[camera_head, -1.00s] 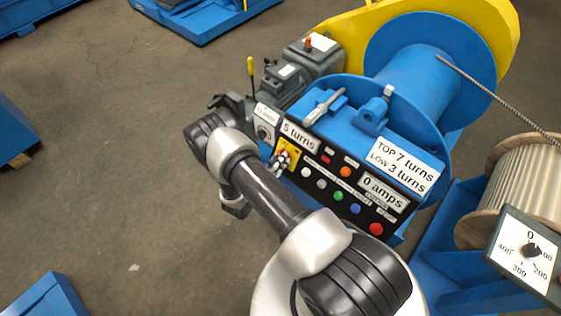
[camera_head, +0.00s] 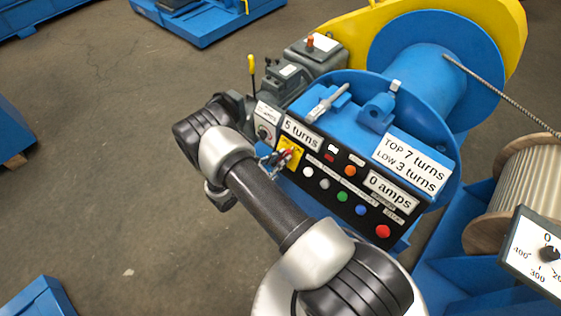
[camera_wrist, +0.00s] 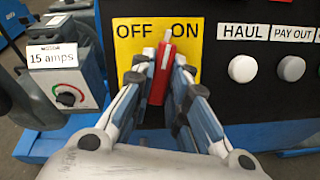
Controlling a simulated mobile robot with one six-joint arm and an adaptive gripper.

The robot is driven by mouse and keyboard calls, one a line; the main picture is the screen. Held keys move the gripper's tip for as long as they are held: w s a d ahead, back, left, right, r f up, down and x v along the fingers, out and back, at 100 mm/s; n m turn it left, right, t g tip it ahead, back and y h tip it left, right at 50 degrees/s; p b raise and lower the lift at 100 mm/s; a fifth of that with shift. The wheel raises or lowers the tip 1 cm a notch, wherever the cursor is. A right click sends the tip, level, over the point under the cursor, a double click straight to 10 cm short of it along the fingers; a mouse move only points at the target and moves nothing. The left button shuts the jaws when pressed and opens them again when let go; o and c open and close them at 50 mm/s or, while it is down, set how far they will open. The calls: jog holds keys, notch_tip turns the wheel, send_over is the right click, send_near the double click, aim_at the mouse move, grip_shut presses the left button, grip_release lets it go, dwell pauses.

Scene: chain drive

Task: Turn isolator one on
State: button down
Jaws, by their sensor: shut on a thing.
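The isolator is a red handle (camera_wrist: 161,75) with a pale tip on a yellow plate (camera_wrist: 127,38) marked OFF at left and ON at right. The handle points up between the two words, leaning slightly toward ON. No number for it is readable. My gripper (camera_wrist: 160,75) is shut on the handle, one finger on each side, and hides its lower part and the plate's lower middle. In the head view my gripper (camera_head: 272,162) is at the yellow plate (camera_head: 291,151), at the left of the black control panel, partly covering it.
A grey box with a dial and a "15 amps" label (camera_wrist: 52,57) stands close left of the plate. White and grey buttons (camera_wrist: 243,69) marked HAUL and PAY OUT are close right. A blue winch drum (camera_head: 420,75) stands behind the panel. Open floor (camera_head: 110,180) lies left.

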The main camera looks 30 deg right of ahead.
jog(key=m, duration=0.3)
jog(key=m+g, duration=0.1)
jog(key=m, duration=0.2)
jog(key=shift+w+r+m+g, duration=0.1)
jog(key=shift+w+m+g, duration=0.1)
jog(key=shift+m+g, duration=0.1)
jog(key=shift+m, duration=0.3)
jog(key=c, duration=1.6)
grip_release()
jog(key=shift+o, duration=0.2)
jog(key=shift+a, duration=0.1)
jog(key=v, duration=1.1)
jog(key=shift+a+r, duration=0.3)
jog(key=shift+a, duration=0.05)
